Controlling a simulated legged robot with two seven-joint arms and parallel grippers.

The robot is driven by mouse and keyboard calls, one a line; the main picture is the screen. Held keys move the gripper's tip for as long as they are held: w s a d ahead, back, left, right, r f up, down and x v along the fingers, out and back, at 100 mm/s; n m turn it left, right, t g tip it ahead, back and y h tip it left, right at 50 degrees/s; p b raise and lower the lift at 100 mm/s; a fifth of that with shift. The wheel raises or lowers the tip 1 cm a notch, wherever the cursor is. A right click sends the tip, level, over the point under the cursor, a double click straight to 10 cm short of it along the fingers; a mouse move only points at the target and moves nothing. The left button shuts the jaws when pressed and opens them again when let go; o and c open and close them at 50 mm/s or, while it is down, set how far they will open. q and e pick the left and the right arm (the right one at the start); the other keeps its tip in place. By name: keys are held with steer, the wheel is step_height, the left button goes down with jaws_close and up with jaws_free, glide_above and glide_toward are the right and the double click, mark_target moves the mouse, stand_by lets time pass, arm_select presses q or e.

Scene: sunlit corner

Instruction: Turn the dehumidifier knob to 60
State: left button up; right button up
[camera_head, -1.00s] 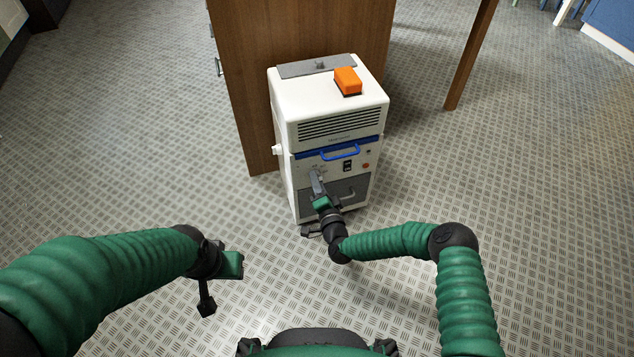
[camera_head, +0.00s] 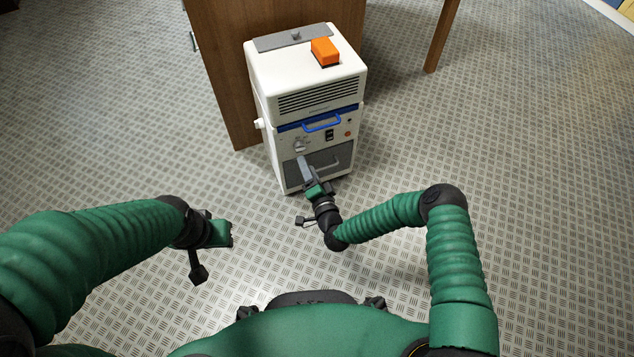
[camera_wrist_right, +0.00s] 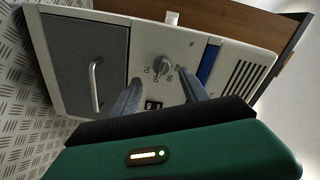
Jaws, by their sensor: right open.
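The white dehumidifier (camera_head: 310,85) stands upright on the floor beside a brown wooden panel. Its grey knob (camera_head: 300,146) is on the upper left of the front panel, below the blue handle. In the right wrist view the knob (camera_wrist_right: 162,64) has printed numbers around it; which one it points to is hard to tell. My right gripper (camera_head: 303,160) is open, just in front of and a little below the knob. In the wrist view its two fingers lie either side of the knob's line, apart from it. My left gripper (camera_head: 229,233) hangs empty over the floor at left; its jaw gap is unclear.
An orange box (camera_head: 325,51) and a grey strip (camera_head: 293,38) are on the dehumidifier's top. A grey door with a handle is below. The wooden panel (camera_head: 220,75) stands behind. Surrounding floor is clear.

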arm_select(q)
steer(key=p+v, duration=0.2)
steer(key=w+p+v, duration=0.1)
steer(key=v, duration=0.2)
steer(key=shift+r+p, duration=0.1)
steer(key=shift+p, duration=0.3)
arm_select(e)
steer(key=v, duration=1)
steer(key=shift+s, duration=0.25)
steer(key=shift+d, duration=0.15)
